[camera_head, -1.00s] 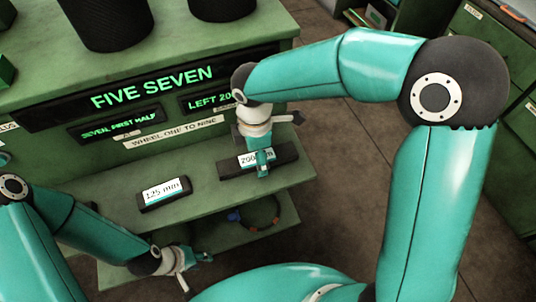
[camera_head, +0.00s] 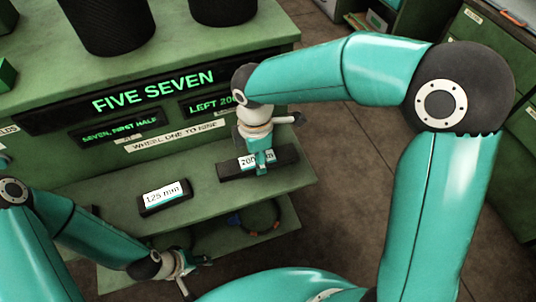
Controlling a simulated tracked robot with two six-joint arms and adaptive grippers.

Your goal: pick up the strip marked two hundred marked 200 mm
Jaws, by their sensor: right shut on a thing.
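The dark strip marked 200 mm (camera_head: 284,157) lies at the right end of the green shelf, with a white label partly hidden by my gripper. My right gripper (camera_head: 262,165) points down over its middle and is shut on it. The strip appears to be at shelf level; I cannot tell whether it is clear of the surface. A shorter strip marked 125 mm (camera_head: 166,197) lies to the left on the same shelf. My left gripper (camera_head: 192,276) is low at the shelf's front edge, away from both strips; its finger opening is too small to judge.
The green shelf (camera_head: 210,206) has bare room between the strips. A lower shelf holds a dark looped item (camera_head: 277,220). Behind are display panels reading FIVE SEVEN (camera_head: 153,91) and a label strip (camera_head: 175,137). Dark cylinders (camera_head: 112,22) stand on top. Brown floor lies right.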

